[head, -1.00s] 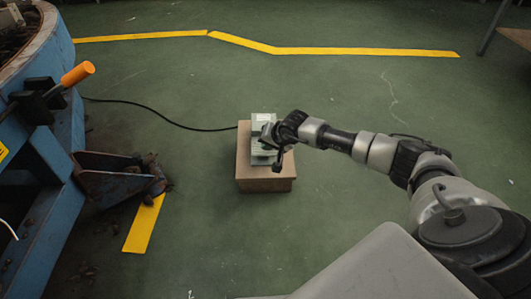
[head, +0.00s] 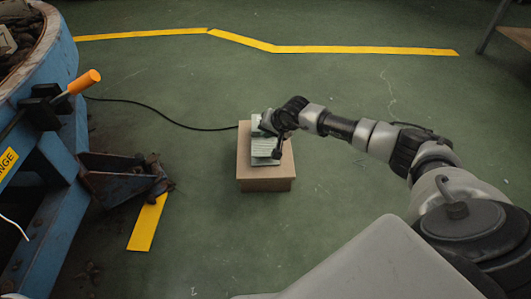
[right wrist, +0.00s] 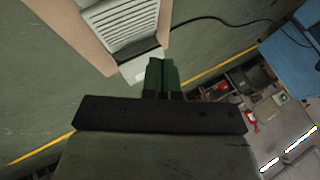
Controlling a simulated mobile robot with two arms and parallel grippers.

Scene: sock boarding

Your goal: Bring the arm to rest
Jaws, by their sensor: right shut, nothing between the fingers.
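My right gripper (head: 278,150) hangs over a light grey slatted unit (head: 262,148) on a tan box (head: 264,184) in the head view. In the right wrist view its two dark green fingers (right wrist: 162,75) are together with nothing between them. The slatted unit (right wrist: 122,22) and the box edge (right wrist: 70,30) lie beyond the fingertips there. I cannot tell how far above the unit the fingertips are. My right arm reaches in from the lower right. My left gripper is not in view.
A blue machine (head: 62,150) with an orange handle (head: 84,81) and a rusty bracket (head: 125,178) stands at the left. A black cable (head: 165,117) runs from it to the box. Yellow lines (head: 350,50) mark the green floor, which is clear around the box.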

